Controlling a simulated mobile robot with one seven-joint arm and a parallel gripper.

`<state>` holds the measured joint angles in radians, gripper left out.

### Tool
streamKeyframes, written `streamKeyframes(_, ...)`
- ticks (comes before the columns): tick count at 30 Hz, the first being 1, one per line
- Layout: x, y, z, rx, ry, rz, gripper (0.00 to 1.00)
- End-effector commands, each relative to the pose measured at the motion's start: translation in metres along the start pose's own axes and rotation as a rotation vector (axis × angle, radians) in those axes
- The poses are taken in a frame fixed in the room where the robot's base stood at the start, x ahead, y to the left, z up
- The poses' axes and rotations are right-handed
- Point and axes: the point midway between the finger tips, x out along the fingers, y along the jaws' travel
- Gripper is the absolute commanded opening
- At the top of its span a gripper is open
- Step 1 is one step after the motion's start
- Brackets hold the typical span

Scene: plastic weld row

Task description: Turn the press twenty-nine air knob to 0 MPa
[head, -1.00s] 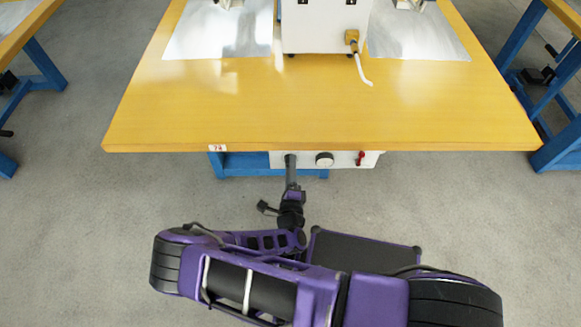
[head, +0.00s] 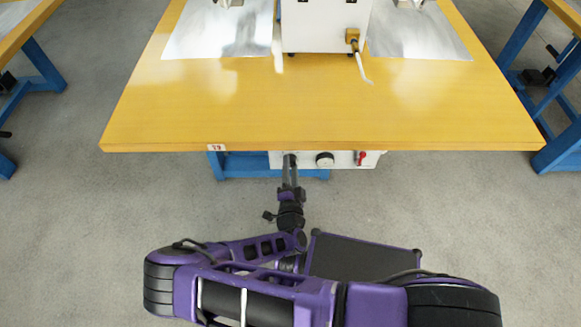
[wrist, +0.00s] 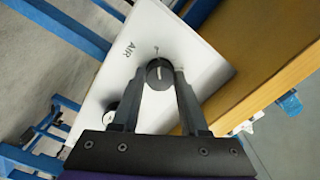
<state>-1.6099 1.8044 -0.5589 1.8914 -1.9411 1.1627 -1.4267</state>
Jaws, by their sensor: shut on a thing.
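The air knob (wrist: 158,75) is a round black knob with a light pointer line, on a white panel (wrist: 185,45) beside the printed word AIR. My gripper (wrist: 159,72) is shut on the knob, with one finger on each side of it. In the head view my gripper (head: 290,165) reaches the left part of the white panel (head: 342,160) under the table's front edge and hides the knob there. A small number tag (head: 216,147) sits on the table edge; its digits are too blurred to read surely. Scale marks are not legible.
A round gauge (head: 324,159) and a red switch (head: 360,158) are to the right of my gripper on the panel. The yellow tabletop (head: 320,110) overhangs just above. A blue frame (head: 235,165) is at the left. The floor in front is clear.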

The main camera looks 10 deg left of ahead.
Motion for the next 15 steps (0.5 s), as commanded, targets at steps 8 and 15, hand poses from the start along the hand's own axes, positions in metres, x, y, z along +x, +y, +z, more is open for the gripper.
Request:
streamKeyframes(8, -0.0012, 0.0016, 0.0, -0.058, -0.001, 0.004, 0.0)
streamKeyframes(15, -0.0012, 0.0015, -0.0001, -0.065, -0.001, 0.004, 0.0)
